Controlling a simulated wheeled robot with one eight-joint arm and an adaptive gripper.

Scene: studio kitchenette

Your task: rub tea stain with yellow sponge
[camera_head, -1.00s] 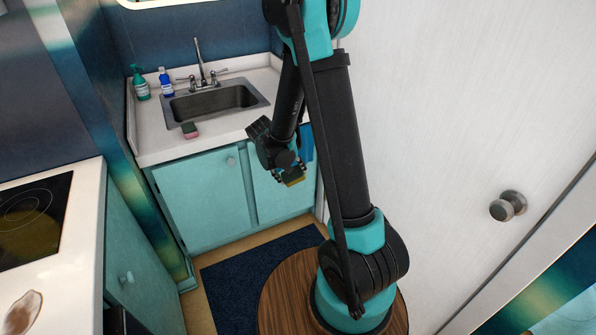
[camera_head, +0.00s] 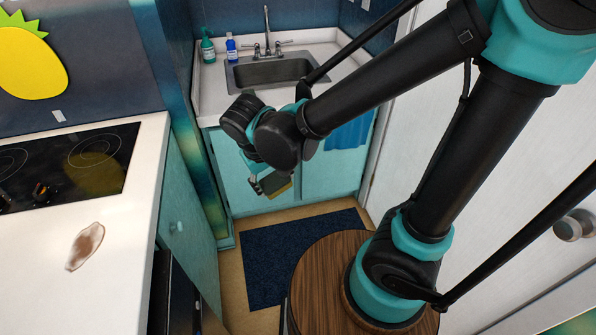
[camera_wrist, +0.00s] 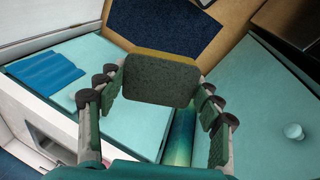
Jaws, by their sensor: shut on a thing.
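The tea stain (camera_head: 86,247) is a brown, irregular patch with a pale middle on the white counter, in front of the cooktop, at the left of the head view. My gripper (camera_head: 270,181) is shut on the yellow sponge (camera_head: 279,190) and holds it in the air before the sink cabinet, to the right of the stain and apart from it. In the wrist view my gripper (camera_wrist: 160,88) has a finger on each side of the sponge (camera_wrist: 160,84). Its dark green scouring face is towards the camera, and a thin yellow edge shows along its far side.
The black cooktop (camera_head: 75,165) lies behind the stain on the same counter (camera_head: 120,275). The sink (camera_head: 272,72) is at the back, with a green bottle (camera_head: 207,48) and a blue bottle (camera_head: 231,48) beside it. A dark blue mat (camera_head: 300,258) covers the floor between.

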